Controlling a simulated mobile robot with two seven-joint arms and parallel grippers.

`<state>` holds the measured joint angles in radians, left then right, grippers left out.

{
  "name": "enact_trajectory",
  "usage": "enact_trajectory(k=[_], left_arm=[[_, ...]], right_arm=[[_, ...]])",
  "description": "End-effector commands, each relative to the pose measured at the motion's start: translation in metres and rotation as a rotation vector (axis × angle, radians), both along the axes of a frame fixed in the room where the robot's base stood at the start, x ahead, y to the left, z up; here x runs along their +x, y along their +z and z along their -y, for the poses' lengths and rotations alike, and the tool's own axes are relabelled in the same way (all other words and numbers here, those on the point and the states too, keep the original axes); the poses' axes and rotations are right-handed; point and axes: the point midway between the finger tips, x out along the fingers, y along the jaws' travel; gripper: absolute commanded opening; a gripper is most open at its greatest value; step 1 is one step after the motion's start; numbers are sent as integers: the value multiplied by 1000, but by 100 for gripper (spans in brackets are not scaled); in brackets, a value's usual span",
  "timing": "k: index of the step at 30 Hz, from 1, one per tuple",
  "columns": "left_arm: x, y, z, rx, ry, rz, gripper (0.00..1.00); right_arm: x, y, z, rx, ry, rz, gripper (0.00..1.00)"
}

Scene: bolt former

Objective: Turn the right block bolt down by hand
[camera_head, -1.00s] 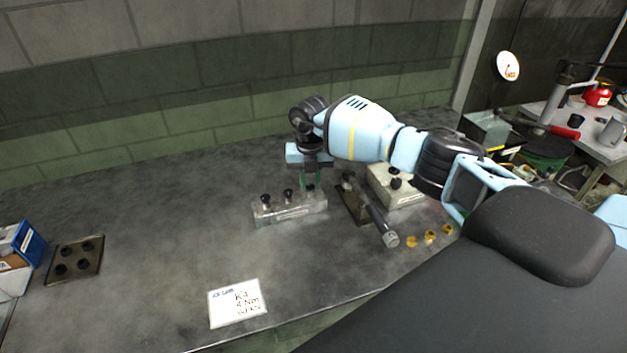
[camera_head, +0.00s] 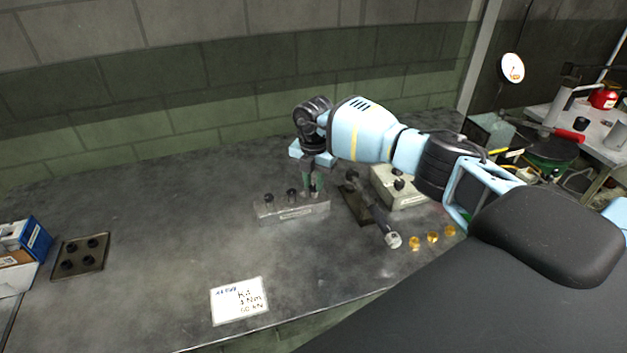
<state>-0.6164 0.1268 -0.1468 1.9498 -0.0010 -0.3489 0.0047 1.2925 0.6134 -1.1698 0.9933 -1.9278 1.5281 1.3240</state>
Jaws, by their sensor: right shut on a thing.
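The grey metal block (camera_head: 283,214) stands on the dark bench in the head view. Two black-headed bolts stand in it, the left bolt (camera_head: 268,199) and the middle bolt (camera_head: 292,194). My right gripper (camera_head: 313,190) points down over the block's right end. Its green-tipped fingers are shut on the right block bolt, which the fingers and hand mostly hide. How deep that bolt sits cannot be seen. My left gripper is not in view.
A tool with a dark handle (camera_head: 391,239) lies right of the block, near a pale box (camera_head: 402,189). Several brass pieces (camera_head: 432,238) lie near the front edge. A written card (camera_head: 239,301) lies in front. A plate with black knobs (camera_head: 80,257) is at left.

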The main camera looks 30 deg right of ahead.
Motion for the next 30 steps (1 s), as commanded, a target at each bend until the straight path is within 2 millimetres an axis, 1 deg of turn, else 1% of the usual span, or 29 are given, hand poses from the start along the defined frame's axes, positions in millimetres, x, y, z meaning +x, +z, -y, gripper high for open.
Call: enact_trajectory(k=[1,8,9,14,23,26,30], left_arm=[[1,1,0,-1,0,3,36],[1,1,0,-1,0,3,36],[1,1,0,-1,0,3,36],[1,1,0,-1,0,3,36],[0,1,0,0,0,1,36],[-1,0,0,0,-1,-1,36],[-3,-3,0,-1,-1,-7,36]], right_arm=[[3,6,1,0,-3,12,0],[3,6,1,-1,-2,12,0],[3,6,1,-1,-1,12,23],[2,5,1,0,0,9,44],[1,3,0,0,1,4,44],[1,10,1,0,0,4,44],[1,30,1,-1,2,6,44]])
